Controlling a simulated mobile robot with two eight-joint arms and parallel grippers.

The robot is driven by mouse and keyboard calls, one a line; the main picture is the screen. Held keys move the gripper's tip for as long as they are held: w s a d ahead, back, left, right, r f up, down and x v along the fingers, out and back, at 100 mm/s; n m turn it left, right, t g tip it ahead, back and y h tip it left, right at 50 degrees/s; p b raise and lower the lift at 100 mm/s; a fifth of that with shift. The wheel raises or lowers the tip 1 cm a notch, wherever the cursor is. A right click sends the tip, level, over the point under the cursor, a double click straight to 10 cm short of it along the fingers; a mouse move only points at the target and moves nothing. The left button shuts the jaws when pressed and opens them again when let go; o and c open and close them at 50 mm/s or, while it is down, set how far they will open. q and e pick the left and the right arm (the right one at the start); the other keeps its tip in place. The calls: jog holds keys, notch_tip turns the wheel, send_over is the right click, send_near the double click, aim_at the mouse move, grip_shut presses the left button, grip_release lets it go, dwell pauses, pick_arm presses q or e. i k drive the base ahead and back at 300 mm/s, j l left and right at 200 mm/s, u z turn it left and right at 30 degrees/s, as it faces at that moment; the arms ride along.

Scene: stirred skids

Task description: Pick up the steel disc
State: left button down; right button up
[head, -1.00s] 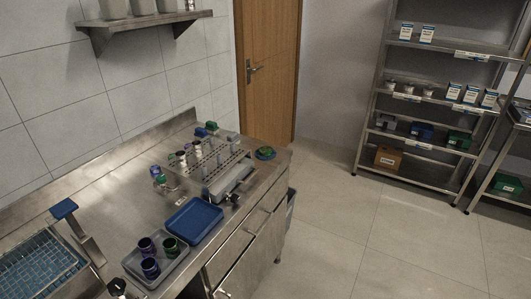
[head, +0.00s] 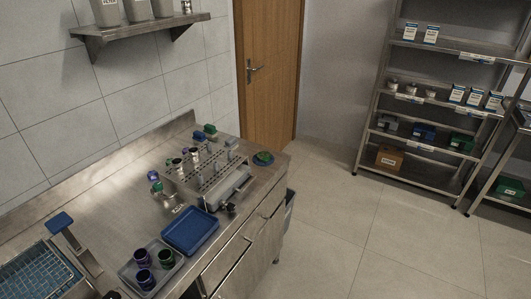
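I cannot pick out a steel disc with certainty in the head view. A small round blue-green item (head: 263,158) lies at the far right corner of the steel bench (head: 110,215); it does not look like bare steel. Neither my left nor my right gripper shows.
The bench holds a tube rack (head: 205,178), an empty-looking blue tray (head: 190,230), a grey tray (head: 168,276) with dark cups, and a blue wire basket (head: 38,278). A wall shelf (head: 140,30) hangs above. Floor (head: 340,225) is clear before the shelving unit (head: 410,175).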

aim_at(264, 157)
jog(key=i+l+u, duration=0.15)
jog(key=i+l, duration=0.75)
jog(key=i+l+u, duration=0.15)
jog(key=i+l, duration=0.8)
